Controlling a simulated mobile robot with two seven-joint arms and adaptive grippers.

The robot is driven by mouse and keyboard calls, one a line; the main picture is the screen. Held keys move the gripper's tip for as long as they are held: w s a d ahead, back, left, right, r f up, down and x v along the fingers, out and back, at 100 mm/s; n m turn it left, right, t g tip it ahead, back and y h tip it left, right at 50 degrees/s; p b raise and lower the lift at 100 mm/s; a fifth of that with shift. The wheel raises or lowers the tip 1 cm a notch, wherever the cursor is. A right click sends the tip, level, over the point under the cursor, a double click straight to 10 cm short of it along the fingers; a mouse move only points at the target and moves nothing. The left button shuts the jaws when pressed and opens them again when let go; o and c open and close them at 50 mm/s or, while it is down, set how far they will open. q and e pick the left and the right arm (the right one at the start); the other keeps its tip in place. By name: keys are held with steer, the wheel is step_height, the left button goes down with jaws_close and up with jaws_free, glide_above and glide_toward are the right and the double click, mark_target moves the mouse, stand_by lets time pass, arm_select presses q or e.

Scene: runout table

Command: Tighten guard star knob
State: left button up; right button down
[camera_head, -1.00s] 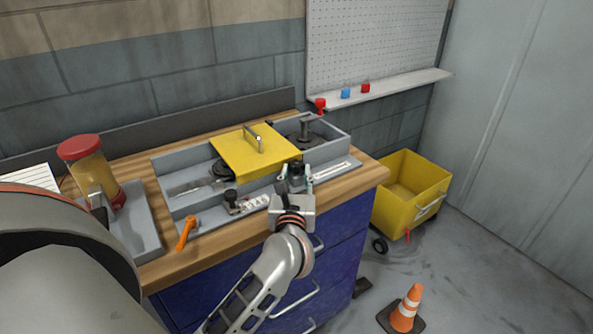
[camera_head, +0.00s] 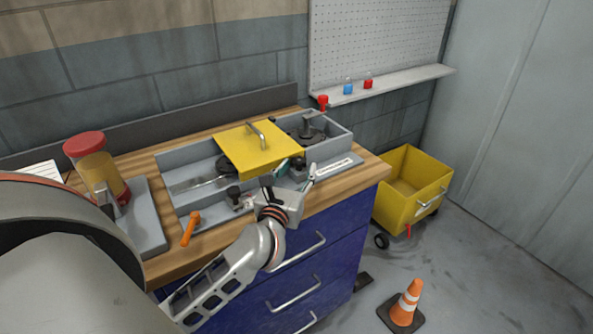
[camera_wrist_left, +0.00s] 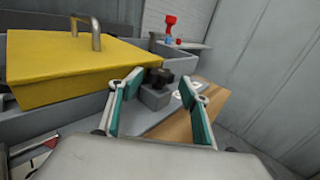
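The yellow guard (camera_head: 258,150) with its metal handle lies over the grey trough on the bench. A black star knob (camera_wrist_left: 158,77) sits on a small grey block by the guard's near right corner; in the head view the knob (camera_head: 298,162) is small and partly hidden by my fingers. My left gripper (camera_head: 297,169) is open, and its teal-padded fingers also show in the left wrist view (camera_wrist_left: 160,106). The knob shows in the gap between them, slightly beyond the tips; I see no contact. A second black knob (camera_head: 233,191) stands further left. My right gripper is out of view.
An orange-handled lever (camera_head: 190,228) is at the bench front. A red-lidded jar (camera_head: 98,170) stands at left. A red knob (camera_head: 323,101) rises behind the trough. A yellow cart (camera_head: 408,190) and an orange cone (camera_head: 405,303) are on the floor at right.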

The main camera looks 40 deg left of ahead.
arm_select(q)
steer(key=shift+s+f, duration=0.1)
steer(key=shift+s, duration=0.25)
steer(key=shift+v, duration=3.7)
